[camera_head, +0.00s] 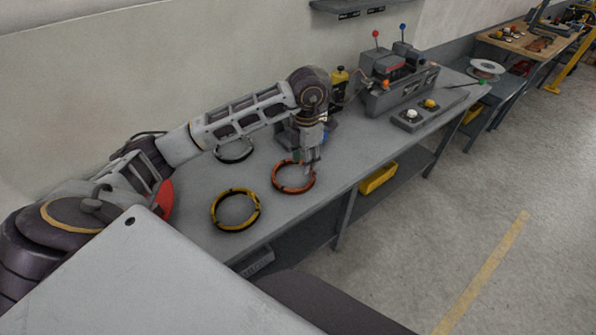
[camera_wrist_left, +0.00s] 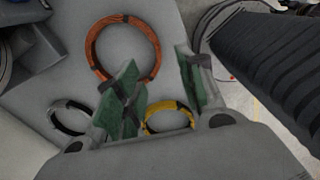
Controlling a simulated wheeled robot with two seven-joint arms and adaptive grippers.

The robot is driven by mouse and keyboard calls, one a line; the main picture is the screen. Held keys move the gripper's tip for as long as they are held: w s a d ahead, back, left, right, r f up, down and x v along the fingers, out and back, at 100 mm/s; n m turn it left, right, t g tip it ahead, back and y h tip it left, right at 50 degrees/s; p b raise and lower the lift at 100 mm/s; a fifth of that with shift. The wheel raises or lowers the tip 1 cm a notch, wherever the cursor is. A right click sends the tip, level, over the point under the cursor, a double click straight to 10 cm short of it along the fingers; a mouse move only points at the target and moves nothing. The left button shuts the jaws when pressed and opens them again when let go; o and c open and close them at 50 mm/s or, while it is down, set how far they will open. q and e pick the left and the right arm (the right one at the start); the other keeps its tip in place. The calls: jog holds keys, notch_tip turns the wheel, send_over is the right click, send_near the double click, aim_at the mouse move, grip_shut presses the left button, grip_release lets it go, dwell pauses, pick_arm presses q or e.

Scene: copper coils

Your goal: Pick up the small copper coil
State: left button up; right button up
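The copper coil (camera_head: 276,187), an orange-brown ring with dark ties, lies flat on the grey workbench (camera_head: 335,165). My left gripper (camera_head: 309,168) points down over the coil's right side. In the left wrist view the copper coil (camera_wrist_left: 92,52) is at the top. The left gripper's green-padded fingers (camera_wrist_left: 156,60) are apart with nothing gripped. One finger overlaps the coil's lower edge, and a stretch of the ring shows between the fingers. I cannot tell how high the tips are above the bench. My right gripper is in neither view.
A yellow-black coil (camera_head: 215,216) lies left of the copper one, nearer me. A white-black coil (camera_head: 235,160) lies behind, partly under my left arm. A grey machine (camera_head: 385,100) and a button box (camera_head: 420,119) stand farther right. Bare bench lies right of the copper coil.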

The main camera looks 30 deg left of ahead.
pick_arm(q)
send_over(303, 188)
jog(key=f, duration=0.4)
jog(key=f+p, duration=0.1)
jog(key=f, duration=0.2)
jog(key=shift+s+d+f, duration=0.1)
jog(key=shift+s+d, duration=0.05)
jog(key=shift+d, duration=0.1)
jog(key=shift+f, duration=0.6)
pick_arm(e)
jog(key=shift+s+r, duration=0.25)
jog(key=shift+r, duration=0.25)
pick_arm(q)
jog(key=shift+w+a+f+p, duration=0.15)
jog(key=shift+f+p, duration=0.2)
jog(key=shift+f, duration=0.6)
jog(key=shift+w+a+f+p, duration=0.1)
jog(key=shift+f+p, duration=0.2)
jog(key=shift+f, duration=1.35)
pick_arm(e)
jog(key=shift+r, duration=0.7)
